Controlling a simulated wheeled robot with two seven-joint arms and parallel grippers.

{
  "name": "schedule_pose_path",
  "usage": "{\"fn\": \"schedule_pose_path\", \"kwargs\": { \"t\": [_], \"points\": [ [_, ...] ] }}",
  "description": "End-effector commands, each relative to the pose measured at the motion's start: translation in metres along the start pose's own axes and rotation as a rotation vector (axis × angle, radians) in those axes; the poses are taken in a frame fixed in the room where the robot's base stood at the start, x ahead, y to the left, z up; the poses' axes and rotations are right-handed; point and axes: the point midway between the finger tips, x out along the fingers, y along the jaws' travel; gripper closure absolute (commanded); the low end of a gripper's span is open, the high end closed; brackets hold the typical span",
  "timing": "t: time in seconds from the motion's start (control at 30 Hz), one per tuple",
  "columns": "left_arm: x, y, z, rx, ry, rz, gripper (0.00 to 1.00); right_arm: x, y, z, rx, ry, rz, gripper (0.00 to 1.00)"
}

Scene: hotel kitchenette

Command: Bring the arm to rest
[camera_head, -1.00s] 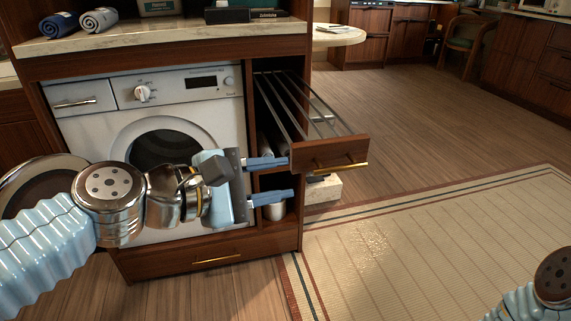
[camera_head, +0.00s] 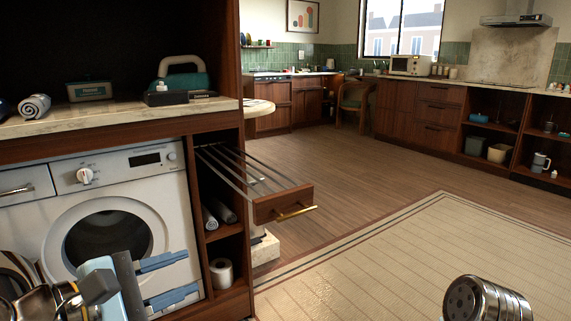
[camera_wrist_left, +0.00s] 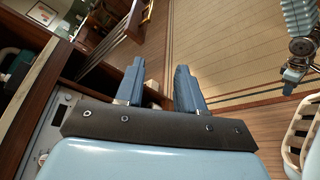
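My left gripper (camera_head: 168,279) is at the lower left in the head view, in front of the washing machine (camera_head: 112,215). Its two blue fingers stand apart with nothing between them. The left wrist view also shows the open, empty fingers (camera_wrist_left: 156,88) against the wood floor and cabinet edge. My right arm shows at the bottom right of the head view only as a round metal joint; its gripper is out of that frame. Part of my right arm also appears at the right of the left wrist view, where its finger state is unclear.
A pulled-out rack drawer (camera_head: 283,204) with a brass handle juts from the cabinet beside the washer. A paper roll (camera_head: 221,273) sits on a low shelf below it. A rolled towel (camera_head: 35,107) lies on the counter (camera_head: 130,118). The floor and rug (camera_head: 400,260) are clear.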

Motion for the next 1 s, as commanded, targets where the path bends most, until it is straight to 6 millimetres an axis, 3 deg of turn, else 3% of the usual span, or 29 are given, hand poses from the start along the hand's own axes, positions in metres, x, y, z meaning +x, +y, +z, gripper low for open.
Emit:
{"fn": "schedule_pose_path", "kwargs": {
  "t": [0.37,0.67,0.77,0.87,1.0],
  "points": [
    [0.042,-0.022,-0.05,0.082,0.112,-0.11,0.62,-0.002,-0.001,0.0,-0.001,-0.001,-0.001,0.57],
    [0.094,-0.075,-0.127,0.243,0.24,-0.315,0.62,-0.004,-0.003,0.001,-0.002,-0.002,-0.002,0.57],
    [0.114,-0.108,-0.162,0.333,0.274,-0.426,0.62,-0.005,-0.004,0.001,-0.002,-0.003,-0.003,0.57],
    [0.132,-0.159,-0.203,0.459,0.286,-0.578,0.62,-0.007,-0.005,0.001,-0.003,-0.004,-0.003,0.57],
    [0.147,-0.252,-0.255,0.678,0.215,-0.813,0.62,-0.01,-0.007,0.002,-0.004,-0.005,-0.005,0.57]
  ]
}}
